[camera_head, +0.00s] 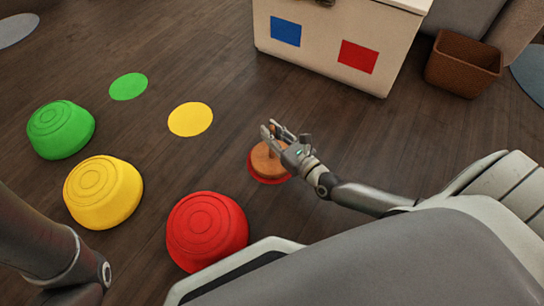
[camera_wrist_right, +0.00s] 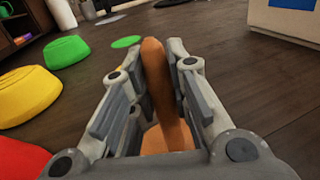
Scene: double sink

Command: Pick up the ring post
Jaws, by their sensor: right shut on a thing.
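The ring post is a wooden piece with a round orange-brown base (camera_head: 265,163) and an upright peg (camera_wrist_right: 165,90). In the head view its base stands over a red disc on the floor, whose rim (camera_head: 269,181) shows around it. My right gripper (camera_head: 273,133) reaches in from the right, above the base. In the right wrist view the peg stands between the two fingers of my right gripper (camera_wrist_right: 163,60), which is shut on it. The gripper hides part of the post in the head view. My left gripper is out of view; only part of my left arm shows at lower left.
Upturned bowl-like tubs in green (camera_head: 61,129), yellow (camera_head: 103,191) and red (camera_head: 207,231) stand on the left and front floor. Flat green (camera_head: 128,86) and yellow (camera_head: 190,119) discs lie behind. A cream box (camera_head: 325,40) and brown basket (camera_head: 463,63) stand at the back.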

